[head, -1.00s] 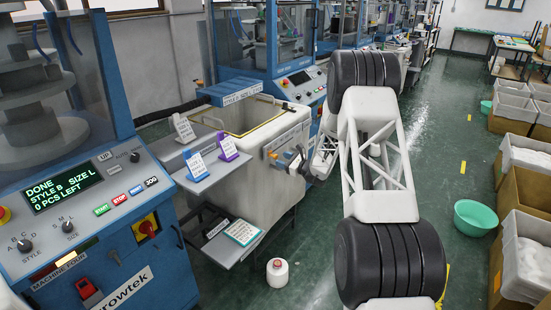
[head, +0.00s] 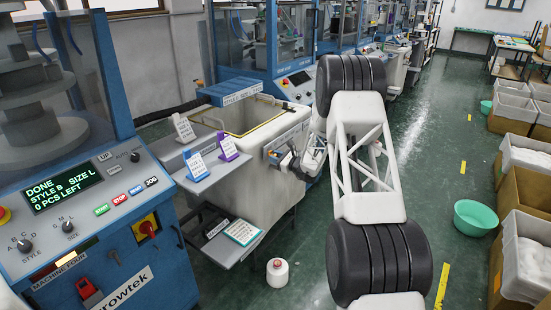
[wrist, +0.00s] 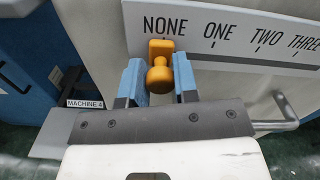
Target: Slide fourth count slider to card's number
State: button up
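In the wrist view an orange slider knob (wrist: 160,76) sits under the word NONE on a white count scale (wrist: 232,25) reading NONE, ONE, TWO, THREE. My gripper (wrist: 159,82) has its two blue fingers on either side of the knob, very close to it. I cannot tell if they press on it. In the head view my gripper (head: 290,162) is at the front of the grey bin (head: 245,190), and the knob cannot be made out there. Small cards stand by the bin: one in a purple holder (head: 228,150), one in a blue holder (head: 196,166). Their writing is too small to read.
A MACHINE 4 label (wrist: 86,104) and a metal bar handle (wrist: 283,115) flank the knob. The blue machine's display (head: 62,187) reads DONE, STYLE B, SIZE L, 0 PCS LEFT. A teal-edged card (head: 242,232) lies on the low shelf. A yarn cone (head: 277,272) stands on the floor.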

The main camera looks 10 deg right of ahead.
aim_at(281, 146)
grip_shut()
jog(key=w+d, duration=0.7)
jog(key=shift+w, duration=0.1)
jog(key=o, duration=0.5)
grip_release()
jog(key=shift+d, duration=0.15)
jog(key=v, duration=0.7)
jog(key=shift+s+d, duration=0.2)
jog(key=shift+s, duration=0.15)
jog(key=shift+r, duration=0.1)
